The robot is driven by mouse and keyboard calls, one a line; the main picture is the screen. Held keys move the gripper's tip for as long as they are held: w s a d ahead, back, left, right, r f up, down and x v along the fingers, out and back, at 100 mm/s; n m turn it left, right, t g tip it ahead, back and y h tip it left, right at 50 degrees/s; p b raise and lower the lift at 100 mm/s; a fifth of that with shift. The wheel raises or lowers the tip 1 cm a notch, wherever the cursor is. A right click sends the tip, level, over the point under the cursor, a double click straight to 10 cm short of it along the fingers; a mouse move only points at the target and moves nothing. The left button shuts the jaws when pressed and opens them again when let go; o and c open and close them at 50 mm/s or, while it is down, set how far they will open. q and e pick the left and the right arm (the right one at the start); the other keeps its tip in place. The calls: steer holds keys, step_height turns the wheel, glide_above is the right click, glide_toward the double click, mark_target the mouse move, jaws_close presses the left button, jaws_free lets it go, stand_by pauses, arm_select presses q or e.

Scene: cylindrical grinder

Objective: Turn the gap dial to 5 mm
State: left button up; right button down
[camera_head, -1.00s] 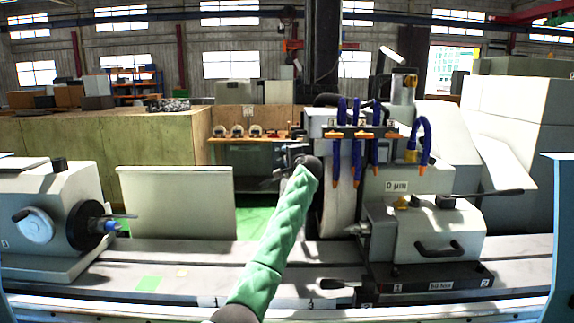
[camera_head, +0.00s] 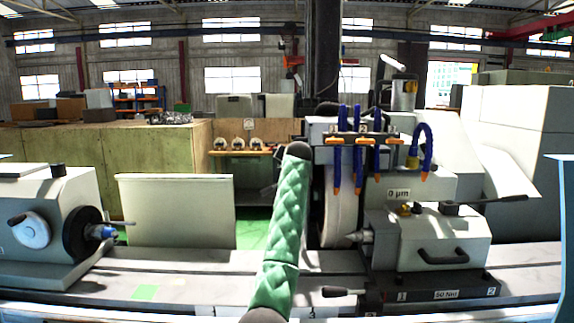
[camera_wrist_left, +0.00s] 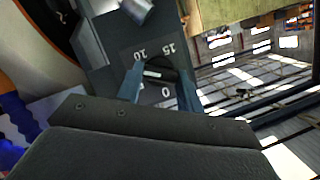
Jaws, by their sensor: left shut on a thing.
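In the left wrist view, the gap dial is a dark round knob (camera_wrist_left: 168,70) with a white mark on a grey plate. The numbers 10, 15 and 0 show around it; the 5 cannot be made out, and the left finger covers part of the plate. My left gripper (camera_wrist_left: 160,84) has one finger on each side of the knob and is shut on it. The white mark points to the left, toward the left finger. In the head view, the green-sleeved arm hides the dial and gripper. My right gripper is out of view.
In the head view, the grinding wheel (camera_head: 340,205) and blue coolant hoses (camera_head: 358,150) stand right of the arm. The tailstock (camera_head: 440,240) is at the right, the workhead (camera_head: 45,225) at the left. The bed between them is clear around the pale panel (camera_head: 180,210).

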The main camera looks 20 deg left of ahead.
arm_select(q)
steer(key=shift+s+a+f+n+t+h, duration=0.15)
steer(key=shift+n+h, duration=0.5)
steer(key=shift+n, duration=0.35)
steer(key=shift+w+n+t+h, duration=0.1)
steer(key=shift+n+h, duration=0.6)
steer(key=shift+n, duration=0.3)
steer(key=shift+s+a+f+n+t+h, duration=0.15)
steer(key=shift+n+h, duration=0.5)
steer(key=shift+n, duration=0.35)
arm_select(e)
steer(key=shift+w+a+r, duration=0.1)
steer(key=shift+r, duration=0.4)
arm_select(q)
steer(key=shift+w, duration=0.1)
steer(key=o, duration=1)
steer(key=shift+w+r, duration=0.1)
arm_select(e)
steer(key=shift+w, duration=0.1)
arm_select(q)
steer(key=shift+s+r, duration=0.15)
steer(key=shift+s, duration=0.05)
